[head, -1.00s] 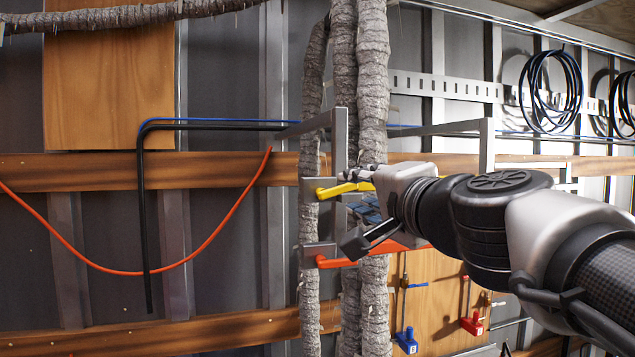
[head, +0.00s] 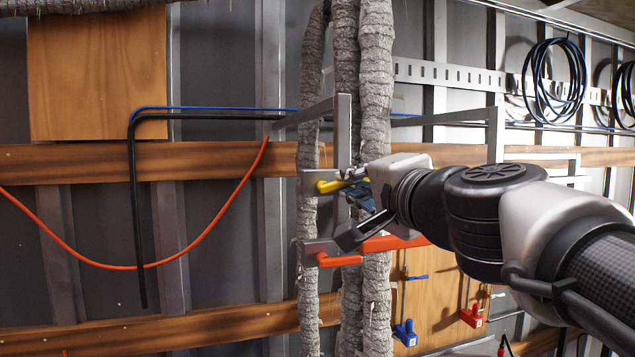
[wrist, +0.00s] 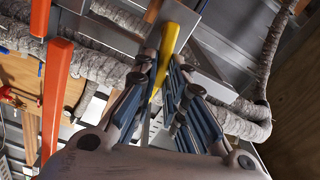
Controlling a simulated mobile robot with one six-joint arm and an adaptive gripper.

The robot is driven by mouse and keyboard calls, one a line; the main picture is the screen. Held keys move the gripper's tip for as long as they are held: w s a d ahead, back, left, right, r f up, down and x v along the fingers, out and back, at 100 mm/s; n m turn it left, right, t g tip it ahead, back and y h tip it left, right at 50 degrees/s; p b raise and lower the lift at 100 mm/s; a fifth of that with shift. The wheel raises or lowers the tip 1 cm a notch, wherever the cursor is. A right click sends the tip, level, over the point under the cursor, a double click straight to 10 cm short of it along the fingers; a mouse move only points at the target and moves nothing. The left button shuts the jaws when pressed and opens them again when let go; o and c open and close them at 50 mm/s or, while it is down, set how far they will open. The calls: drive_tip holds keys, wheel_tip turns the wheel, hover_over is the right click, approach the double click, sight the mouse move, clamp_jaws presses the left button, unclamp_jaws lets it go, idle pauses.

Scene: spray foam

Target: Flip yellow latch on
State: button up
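The yellow latch (head: 330,187) sticks out sideways from a grey bracket on the wrapped vertical pipes in the head view. Its right end is partly hidden by my gripper (head: 360,190). In the wrist view the yellow latch (wrist: 168,45) runs lengthwise between the two blue-padded fingers of my gripper (wrist: 165,68). The fingers stand on both sides of it with a small gap showing, so they look open around it. I cannot tell whether either finger touches it.
An orange-red latch (head: 385,244) lies just below my gripper and also shows in the wrist view (wrist: 57,85). Wrapped pipes (head: 375,100) stand close behind. A grey metal frame (head: 342,130) surrounds the area. An orange cable (head: 215,220) hangs at left.

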clamp_jaws()
drive_tip(key=f+m+b, duration=0.1)
drive_tip(key=m, duration=0.2)
drive_tip(key=shift+f, duration=0.1)
drive_tip(key=o, duration=0.6)
unclamp_jaws()
drive_tip(key=shift+d, duration=0.1)
